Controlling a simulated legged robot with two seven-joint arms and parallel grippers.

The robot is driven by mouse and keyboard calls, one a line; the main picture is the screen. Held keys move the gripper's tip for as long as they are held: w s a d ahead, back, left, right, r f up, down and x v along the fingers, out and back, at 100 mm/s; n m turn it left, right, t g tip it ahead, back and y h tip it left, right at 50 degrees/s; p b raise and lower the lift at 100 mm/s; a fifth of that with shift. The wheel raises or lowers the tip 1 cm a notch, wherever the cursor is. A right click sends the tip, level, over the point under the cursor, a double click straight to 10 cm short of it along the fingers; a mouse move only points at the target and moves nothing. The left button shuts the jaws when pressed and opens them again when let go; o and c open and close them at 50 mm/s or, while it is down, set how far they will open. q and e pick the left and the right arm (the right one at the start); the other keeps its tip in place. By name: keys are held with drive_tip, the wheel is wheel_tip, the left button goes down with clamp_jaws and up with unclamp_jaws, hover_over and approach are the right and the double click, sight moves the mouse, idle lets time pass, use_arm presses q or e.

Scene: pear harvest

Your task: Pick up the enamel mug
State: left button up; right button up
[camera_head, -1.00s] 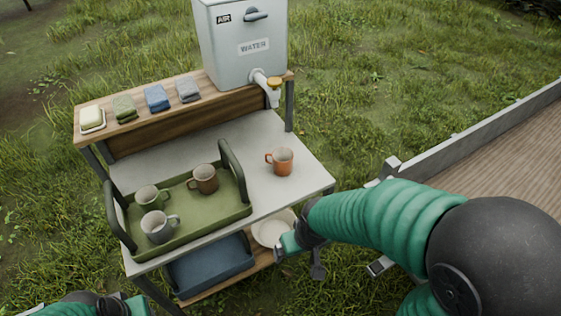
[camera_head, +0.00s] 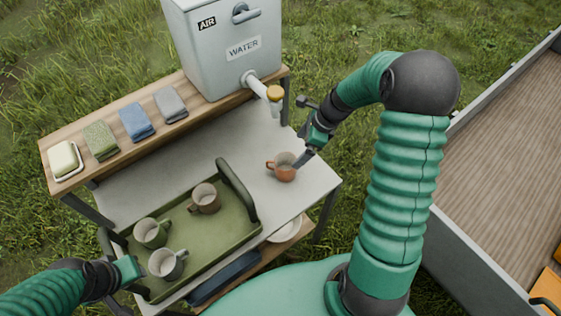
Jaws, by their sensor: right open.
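An orange mug (camera_head: 286,172) stands upright on the right part of the grey tabletop (camera_head: 310,182), its handle to the left. My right gripper (camera_head: 302,158) is open at its right rim; a finger overlaps the mug's opening, and I cannot tell if it touches. Three more mugs stand in the green tray (camera_head: 215,234): a brown mug (camera_head: 205,199), a greenish mug (camera_head: 151,232) and a grey-white mug (camera_head: 167,264). My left gripper (camera_head: 138,268) is beside the tray's left end, near the grey-white mug; its jaws are not clear.
A water tank (camera_head: 225,50) with a tap (camera_head: 262,88) stands on the wooden shelf (camera_head: 195,110) behind, beside folded cloths (camera_head: 137,121) and a soap dish (camera_head: 65,160). A pale bowl (camera_head: 285,230) and a blue bin (camera_head: 225,279) sit below. The tray handle (camera_head: 237,189) rises left of the orange mug.

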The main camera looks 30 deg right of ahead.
hover_over(284, 163)
drive_tip(key=s+a, duration=0.2)
drive_tip(key=s, duration=0.1)
drive_tip(key=f, duration=0.5)
drive_tip(key=f+p, duration=0.1)
drive_tip(key=f, duration=0.5)
drive_tip(key=shift+d+f, duration=0.2)
drive_tip(key=shift+f, duration=0.1)
drive_tip(key=shift+w+a+f, duration=0.2)
drive_tip(key=shift+w+f, duration=0.05)
drive_tip(key=shift+f, duration=0.15)
drive_tip(key=c, duration=1.8)
drive_tip(key=shift+r, duration=0.1)
drive_tip(key=shift+r, duration=0.15)
